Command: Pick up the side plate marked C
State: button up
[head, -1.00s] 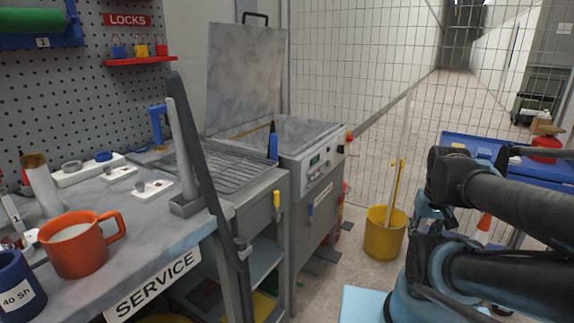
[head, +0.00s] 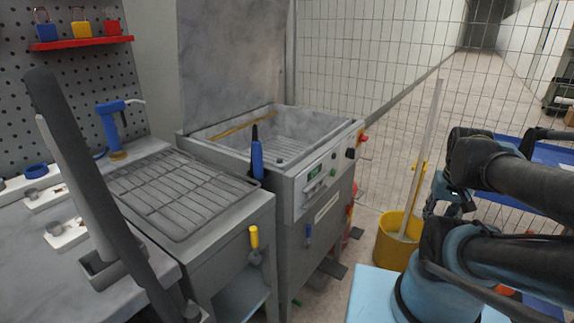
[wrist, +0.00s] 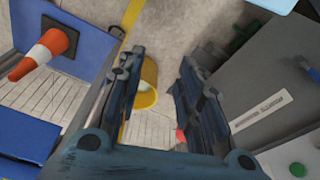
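I cannot make out a side plate or a letter C in either current view. My gripper (wrist: 160,58) shows in the wrist view with its two fingers apart and nothing between the tips. It points down past a yellow bucket (wrist: 147,88), which is partly behind the left finger. In the head view my arm is folded at the right, and the gripper's fingers cannot be made out there.
A lidded wash tank (head: 300,195) stands centre, with a wire rack (head: 180,195) on the bench left of it. The yellow bucket (head: 397,240) stands before the mesh fence. A traffic cone (wrist: 45,52) shows in the wrist view.

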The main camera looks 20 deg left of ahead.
jog(key=shift+w+d, duration=0.15)
jog(key=shift+w, duration=0.25)
